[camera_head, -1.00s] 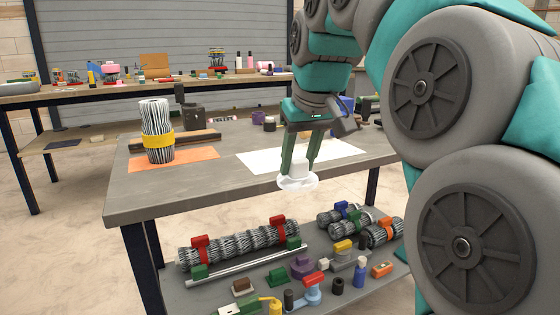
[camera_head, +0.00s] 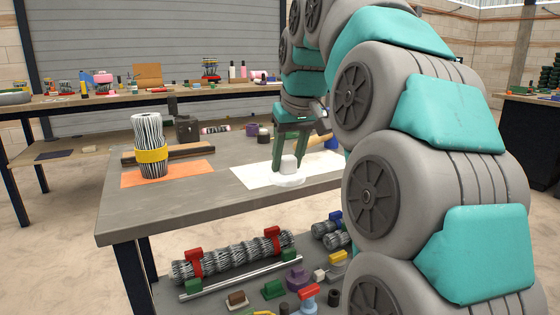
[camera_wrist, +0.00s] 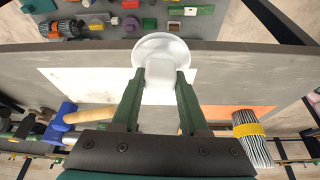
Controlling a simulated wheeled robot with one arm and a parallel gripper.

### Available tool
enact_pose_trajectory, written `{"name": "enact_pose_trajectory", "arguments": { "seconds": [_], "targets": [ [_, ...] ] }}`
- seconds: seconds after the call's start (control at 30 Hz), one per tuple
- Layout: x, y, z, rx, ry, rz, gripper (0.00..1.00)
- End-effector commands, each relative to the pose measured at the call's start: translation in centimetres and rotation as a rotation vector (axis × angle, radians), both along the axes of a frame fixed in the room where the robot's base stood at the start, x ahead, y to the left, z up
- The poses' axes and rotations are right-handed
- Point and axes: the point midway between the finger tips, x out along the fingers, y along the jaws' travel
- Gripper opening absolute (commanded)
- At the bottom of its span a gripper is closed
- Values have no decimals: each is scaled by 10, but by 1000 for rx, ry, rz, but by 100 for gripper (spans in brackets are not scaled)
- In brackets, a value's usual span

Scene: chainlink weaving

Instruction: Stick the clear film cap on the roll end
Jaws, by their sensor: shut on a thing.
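The clear film cap (camera_head: 288,174) is a whitish translucent disc with a block-like grip on top. My gripper (camera_head: 290,156) is shut on that block and holds the cap over the white sheet, near the table's front edge. In the wrist view the cap (camera_wrist: 161,50) sits between the two green fingers (camera_wrist: 160,88), disc outward. The roll (camera_head: 148,128), grey-white wire mesh with a yellow band (camera_head: 151,155), stands upright on an orange mat (camera_head: 194,178) to the left, apart from the cap. The roll also shows in the wrist view (camera_wrist: 254,150), at lower right.
The white sheet (camera_head: 246,181) lies on the grey table (camera_head: 140,212). A dark bar (camera_head: 190,150) and a dark holder (camera_head: 187,130) are behind the roll. A blue-headed mallet (camera_wrist: 62,120) lies near the sheet. The lower shelf holds rolls and small parts.

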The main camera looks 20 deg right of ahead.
Motion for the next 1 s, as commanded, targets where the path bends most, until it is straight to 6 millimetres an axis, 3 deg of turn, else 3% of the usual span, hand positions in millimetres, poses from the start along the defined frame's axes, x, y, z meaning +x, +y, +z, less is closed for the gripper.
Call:
{"name": "enact_pose_trajectory", "arguments": {
  "seconds": [0.2, 0.4, 1.0],
  "targets": [
    [39, -10, -3, 0, 0, -1, 0],
    [60, -16, -5, 0, -2, 0, 0],
    [76, -20, -13, 0, -4, 0, 0]
  ]
}}
